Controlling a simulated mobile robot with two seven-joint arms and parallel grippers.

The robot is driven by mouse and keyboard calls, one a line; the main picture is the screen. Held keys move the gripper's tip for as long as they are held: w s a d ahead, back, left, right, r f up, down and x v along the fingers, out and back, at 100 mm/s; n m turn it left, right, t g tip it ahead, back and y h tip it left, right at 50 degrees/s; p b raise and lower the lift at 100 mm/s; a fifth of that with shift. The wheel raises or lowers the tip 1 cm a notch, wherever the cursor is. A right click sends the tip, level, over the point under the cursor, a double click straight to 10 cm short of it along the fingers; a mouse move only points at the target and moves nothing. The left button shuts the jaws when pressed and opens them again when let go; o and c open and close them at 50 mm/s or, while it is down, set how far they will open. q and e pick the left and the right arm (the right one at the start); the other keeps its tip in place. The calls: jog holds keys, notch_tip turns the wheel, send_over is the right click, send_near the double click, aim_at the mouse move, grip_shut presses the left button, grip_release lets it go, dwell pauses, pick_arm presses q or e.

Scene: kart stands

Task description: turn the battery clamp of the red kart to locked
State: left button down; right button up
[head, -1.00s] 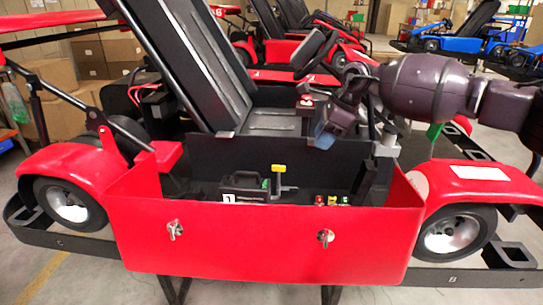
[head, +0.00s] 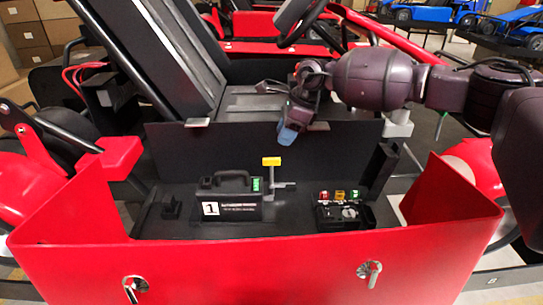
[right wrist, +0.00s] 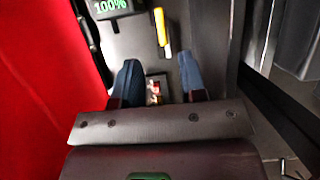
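The red kart's box (head: 250,268) is open at the top. In it stands a black battery (head: 226,187) with a carry handle, a "1" label and a green display, which reads 100% in the right wrist view (right wrist: 110,5). The battery clamp's yellow grip (head: 271,161) stands on a grey post right beside the battery. My right gripper (head: 287,137) hangs above and just right of the yellow grip, apart from it. In the right wrist view its two blue fingers (right wrist: 160,65) are spread with nothing held, and the yellow grip (right wrist: 160,26) lies beyond their tips.
A black switch panel (head: 345,214) with red, amber and green parts sits right of the clamp. The box's front wall carries two metal latches (head: 135,288) (head: 370,274). The black seat (head: 270,103) rises behind. Other karts stand farther back.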

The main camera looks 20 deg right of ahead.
aim_at(273, 158)
jog(key=x, duration=0.8)
jog(key=shift+w+f, duration=0.15)
jog(key=shift+f, duration=0.05)
grip_shut()
